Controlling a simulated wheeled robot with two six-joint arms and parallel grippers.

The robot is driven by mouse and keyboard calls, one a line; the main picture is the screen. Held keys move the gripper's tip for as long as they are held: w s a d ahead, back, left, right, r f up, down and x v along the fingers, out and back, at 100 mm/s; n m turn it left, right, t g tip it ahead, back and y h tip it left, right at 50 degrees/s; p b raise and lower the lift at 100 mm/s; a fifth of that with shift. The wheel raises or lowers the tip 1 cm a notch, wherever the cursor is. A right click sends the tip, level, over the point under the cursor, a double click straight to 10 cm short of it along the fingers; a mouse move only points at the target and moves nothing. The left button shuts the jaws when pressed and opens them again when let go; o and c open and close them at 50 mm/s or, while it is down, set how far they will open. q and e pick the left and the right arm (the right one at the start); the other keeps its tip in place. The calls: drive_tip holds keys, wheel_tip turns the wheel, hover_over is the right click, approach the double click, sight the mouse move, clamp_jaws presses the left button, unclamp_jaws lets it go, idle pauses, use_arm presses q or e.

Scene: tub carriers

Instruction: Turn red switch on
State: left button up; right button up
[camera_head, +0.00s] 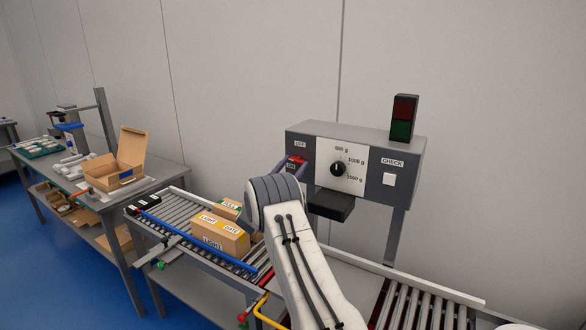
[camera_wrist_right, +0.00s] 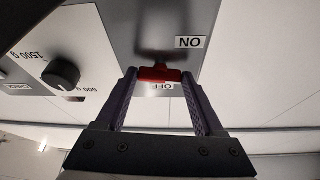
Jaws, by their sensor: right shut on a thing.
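The red switch (camera_head: 298,158) is on the left part of the grey control box (camera_head: 330,133), between the OFF label (camera_head: 300,143) above and the ON label (camera_head: 291,167) below. In the right wrist view, which is upside down, the red switch lever (camera_wrist_right: 159,74) is between the two purple fingers of my right gripper (camera_wrist_right: 159,76). The fingers are shut on the lever from both sides. In the head view my right gripper (camera_head: 292,165) is partly hidden behind my wrist. I cannot tell which way the lever is set. My left gripper is not in view.
A black dial (camera_head: 338,168) on a white plate is right of the switch, with a CHECK button (camera_head: 389,179) farther right. A light tower (camera_head: 403,118) stands on top. Cardboard boxes (camera_head: 213,234) sit on the roller conveyor (camera_head: 168,207) at left. A workbench (camera_head: 165,172) is farther left.

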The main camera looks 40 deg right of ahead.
drive_tip(key=shift+s+f+n+t+b, duration=0.1)
drive_tip(key=shift+f+n+t+b, duration=0.2)
drive_tip(key=shift+n, duration=0.5)
drive_tip(key=shift+r+n+t+y, duration=0.25)
drive_tip(key=shift+n+t+y, duration=0.05)
drive_tip(key=shift+n+t, duration=0.2)
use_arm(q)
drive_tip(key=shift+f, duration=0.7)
use_arm(e)
drive_tip(key=o, duration=1.4)
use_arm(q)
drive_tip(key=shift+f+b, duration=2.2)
use_arm(e)
drive_tip(key=shift+v, duration=5.2)
